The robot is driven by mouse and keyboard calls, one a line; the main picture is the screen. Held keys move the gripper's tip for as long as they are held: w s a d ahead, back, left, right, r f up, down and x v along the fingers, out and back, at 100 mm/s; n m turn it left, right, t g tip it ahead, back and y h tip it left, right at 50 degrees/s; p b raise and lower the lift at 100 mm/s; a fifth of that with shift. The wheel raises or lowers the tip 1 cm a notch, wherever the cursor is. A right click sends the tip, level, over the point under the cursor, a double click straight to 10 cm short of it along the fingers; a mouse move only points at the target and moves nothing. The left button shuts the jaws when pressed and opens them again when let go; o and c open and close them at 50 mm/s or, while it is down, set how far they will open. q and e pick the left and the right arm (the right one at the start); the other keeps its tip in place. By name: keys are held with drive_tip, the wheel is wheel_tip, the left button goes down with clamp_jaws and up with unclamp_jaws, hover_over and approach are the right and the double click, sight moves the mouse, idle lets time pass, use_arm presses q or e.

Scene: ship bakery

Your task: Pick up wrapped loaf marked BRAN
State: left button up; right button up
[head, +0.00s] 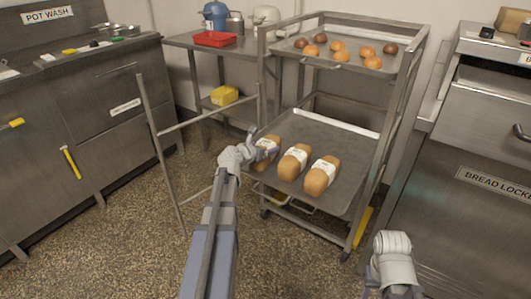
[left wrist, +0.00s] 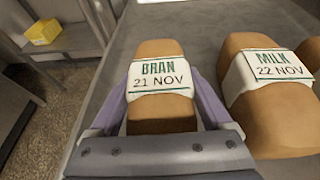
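The loaf marked BRAN (left wrist: 160,85), brown with a white band reading 21 NOV, lies on the lower rack tray (head: 345,145). In the head view it is the leftmost of three wrapped loaves (head: 268,144), partly hidden by my left gripper (head: 262,148). In the left wrist view the purple fingers of that gripper (left wrist: 162,95) stand on either side of the BRAN loaf, with little or no gap. I cannot tell whether they press on it. My right gripper (head: 385,285) is low at the right, away from the loaves; its fingers do not show clearly.
The MILK loaf (left wrist: 265,90) lies close to the right of BRAN, with another loaf (head: 321,176) beyond it. The upper tray (head: 350,25) holds several buns above. Rack posts (head: 384,140) flank the tray. Open floor (head: 120,235) is at the left.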

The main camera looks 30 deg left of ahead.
sight(266, 143)
use_arm(q)
drive_tip(key=c, duration=0.9)
drive_tip(key=shift+r, duration=0.15)
drive_tip(key=shift+c, duration=0.2)
wheel_tip(266, 143, up, 10)
drive_tip(key=p, duration=1)
